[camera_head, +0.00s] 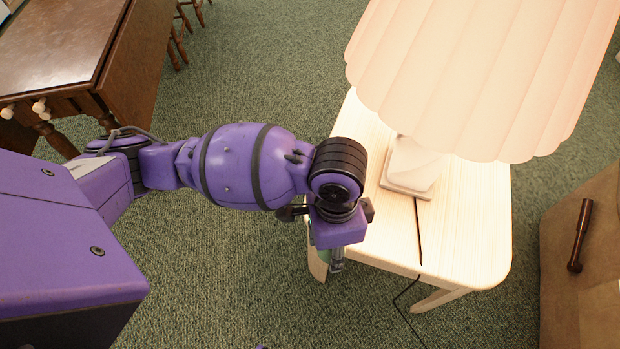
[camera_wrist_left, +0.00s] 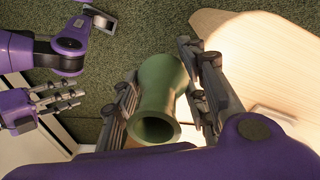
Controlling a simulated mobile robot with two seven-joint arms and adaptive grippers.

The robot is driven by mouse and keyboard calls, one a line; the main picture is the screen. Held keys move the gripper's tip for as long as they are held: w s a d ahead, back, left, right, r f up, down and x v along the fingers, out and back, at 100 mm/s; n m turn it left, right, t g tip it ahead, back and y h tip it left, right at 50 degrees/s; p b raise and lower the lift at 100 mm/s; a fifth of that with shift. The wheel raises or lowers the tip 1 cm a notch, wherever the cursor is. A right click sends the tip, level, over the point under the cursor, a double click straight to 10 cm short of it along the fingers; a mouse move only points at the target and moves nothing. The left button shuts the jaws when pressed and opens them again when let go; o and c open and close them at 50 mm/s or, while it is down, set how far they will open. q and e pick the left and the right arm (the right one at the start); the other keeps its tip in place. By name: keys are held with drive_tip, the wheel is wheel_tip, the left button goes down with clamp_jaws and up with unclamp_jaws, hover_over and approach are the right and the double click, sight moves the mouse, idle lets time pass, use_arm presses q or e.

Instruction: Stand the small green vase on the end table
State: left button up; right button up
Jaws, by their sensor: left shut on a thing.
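The small green vase (camera_wrist_left: 162,95) is between the fingers of my left gripper (camera_wrist_left: 160,98), which is shut on it. Its open mouth faces the wrist camera. In the head view only a sliver of green shows under my left gripper (camera_head: 328,258); my wrist hides the rest. The end table (camera_head: 465,235) is pale wood. My left gripper is at its left edge, and the table top (camera_wrist_left: 285,70) shows right of the vase in the wrist view. Purple parts of mine with grey finger-like links show at the left of the wrist view; their opening is unclear.
A lamp with a large pleated shade (camera_head: 480,70) and a pale base (camera_head: 410,168) stands on the end table. A dark cord (camera_head: 419,235) crosses the front part of the top. A brown piece of furniture (camera_head: 590,270) stands at right, a dark wooden table (camera_head: 60,45) at upper left.

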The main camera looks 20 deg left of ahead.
use_arm(q)
drive_tip(key=w+a+f+b, duration=0.1)
drive_tip(key=w+a+f, duration=0.1)
drive_tip(key=w+f, duration=0.1)
drive_tip(key=w+a+f+b, duration=0.1)
drive_tip(key=w+a+f, duration=0.1)
drive_tip(key=w, duration=0.2)
drive_tip(key=w+a+f+b, duration=0.1)
drive_tip(key=w+a+f, duration=0.2)
drive_tip(key=w, duration=0.1)
drive_tip(key=shift+f+b, duration=0.3)
drive_tip(key=shift+f, duration=0.15)
drive_tip(key=f, duration=0.1)
drive_tip(key=f+b, duration=0.1)
drive_tip(key=f, duration=0.1)
drive_tip(key=shift+w+a+f, duration=0.15)
drive_tip(key=shift+w+f, duration=0.15)
drive_tip(key=shift+f, duration=0.1)
use_arm(e)
drive_tip(key=shift+g, duration=0.4)
drive_tip(key=s+f, duration=0.1)
drive_tip(key=f, duration=0.2)
drive_tip(key=s+f, duration=0.1)
drive_tip(key=shift+s+d+f, duration=0.25)
drive_tip(key=shift+s+f, duration=0.1)
